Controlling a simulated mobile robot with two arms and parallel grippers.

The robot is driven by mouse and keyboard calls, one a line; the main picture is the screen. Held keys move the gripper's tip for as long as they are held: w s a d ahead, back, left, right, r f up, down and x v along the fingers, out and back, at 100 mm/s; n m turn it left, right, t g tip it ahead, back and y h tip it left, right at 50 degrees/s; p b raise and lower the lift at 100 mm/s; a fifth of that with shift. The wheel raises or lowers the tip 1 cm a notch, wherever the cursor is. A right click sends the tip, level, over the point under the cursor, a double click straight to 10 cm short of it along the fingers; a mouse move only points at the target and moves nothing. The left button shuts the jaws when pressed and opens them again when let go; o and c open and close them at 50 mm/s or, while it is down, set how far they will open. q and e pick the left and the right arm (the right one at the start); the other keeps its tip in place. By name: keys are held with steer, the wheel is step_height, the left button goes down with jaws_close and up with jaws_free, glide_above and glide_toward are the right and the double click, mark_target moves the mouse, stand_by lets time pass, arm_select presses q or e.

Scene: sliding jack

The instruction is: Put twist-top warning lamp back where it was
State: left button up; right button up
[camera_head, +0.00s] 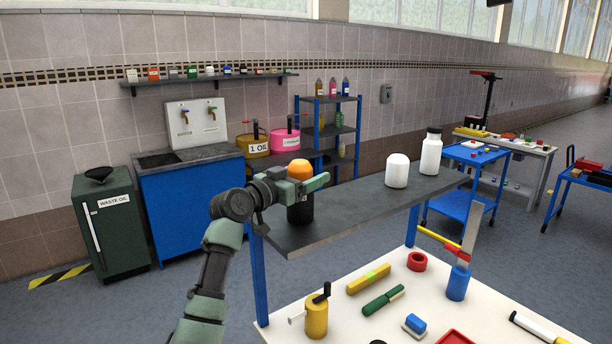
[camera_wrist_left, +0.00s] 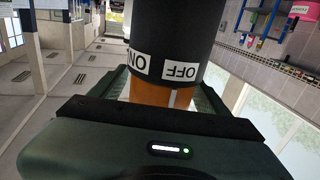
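The twist-top warning lamp (camera_head: 300,213) has an orange dome (camera_head: 300,168) above a black base. It is upright at the left end of the grey raised shelf (camera_head: 350,225), and its base appears to rest on the surface. My left gripper (camera_head: 302,188) reaches across the lamp from the left, with its fingers at the lower part of the dome. In the left wrist view the lamp's black base (camera_wrist_left: 165,35) carries ON and OFF labels. The fingers (camera_wrist_left: 165,98) close on both sides of the orange part there. My right gripper is not in view.
A white domed object (camera_head: 397,171) and a white bottle (camera_head: 431,152) stand farther right on the shelf. Below, the white bench top (camera_head: 350,328) holds a yellow oil can (camera_head: 316,318), a green-handled tool (camera_head: 382,301), a red ring (camera_head: 417,262) and a blue cup (camera_head: 458,284).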

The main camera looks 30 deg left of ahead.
arm_select(q)
steer(key=shift+s, duration=0.1)
steer(key=shift+s+a+b, duration=0.1)
steer(key=shift+s+b, duration=0.2)
steer(key=shift+s, duration=0.05)
steer(key=s+a+b, duration=0.1)
steer(key=s+b, duration=0.3)
steer(key=s, duration=0.7)
steer(key=shift+a+b, duration=0.3)
steer(key=shift+b, duration=0.05)
